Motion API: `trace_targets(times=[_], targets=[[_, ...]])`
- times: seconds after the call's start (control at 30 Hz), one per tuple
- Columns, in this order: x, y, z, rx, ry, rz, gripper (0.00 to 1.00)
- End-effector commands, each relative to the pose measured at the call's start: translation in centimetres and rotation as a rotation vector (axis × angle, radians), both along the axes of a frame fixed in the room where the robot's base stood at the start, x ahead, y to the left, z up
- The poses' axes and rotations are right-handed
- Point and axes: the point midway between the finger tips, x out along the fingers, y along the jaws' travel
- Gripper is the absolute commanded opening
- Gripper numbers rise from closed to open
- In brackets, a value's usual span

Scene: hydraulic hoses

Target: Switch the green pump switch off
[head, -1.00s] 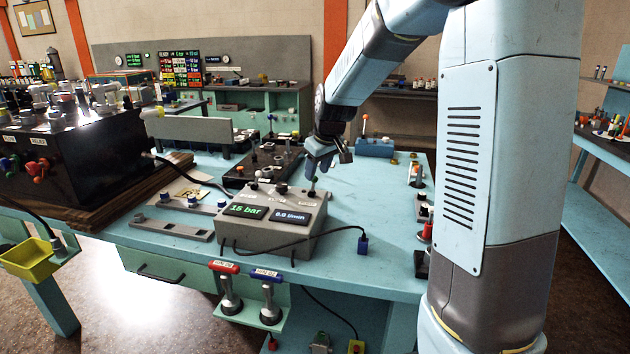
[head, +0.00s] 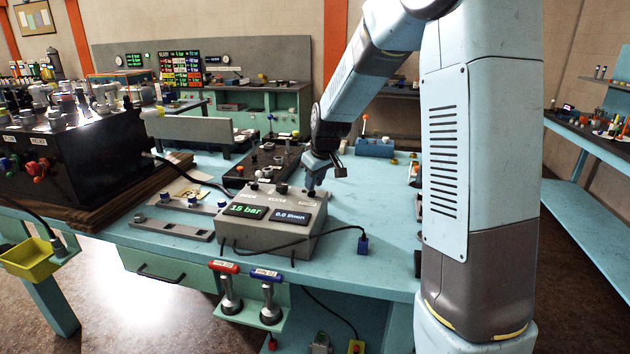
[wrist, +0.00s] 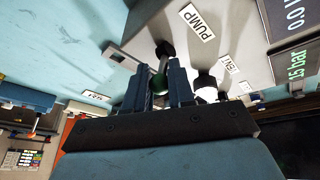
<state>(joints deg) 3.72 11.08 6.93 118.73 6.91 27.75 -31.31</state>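The pump switch, a short lever on a black base with a green ball tip (wrist: 159,83), stands by the PUMP label (wrist: 198,22) on the grey control box (head: 305,222). My gripper (wrist: 159,70) is at the switch, one finger on each side of the green ball. The gap between the fingers is narrow and the ball appears to fill it. In the head view my gripper (head: 312,186) is low over the box's back right corner and hides the switch tip. The box displays (head: 246,211) read 15 bar and 0.0 l/min.
A white-tipped switch by a VENT label (wrist: 229,64) stands right beside my gripper in the wrist view. A black cable runs to a blue plug (head: 363,245) on the table. The tabletop (head: 375,200) right of the box is mostly clear.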

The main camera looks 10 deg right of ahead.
Motion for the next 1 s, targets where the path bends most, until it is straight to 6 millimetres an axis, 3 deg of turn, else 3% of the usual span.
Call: trace_targets(times=[0.23,1.0], targets=[[0.00,-0.01,0.01,0.000,0.000,0.000,0.00],[-0.51,-0.72,-0.37,0.154,-0.073,-0.001,0.00]])
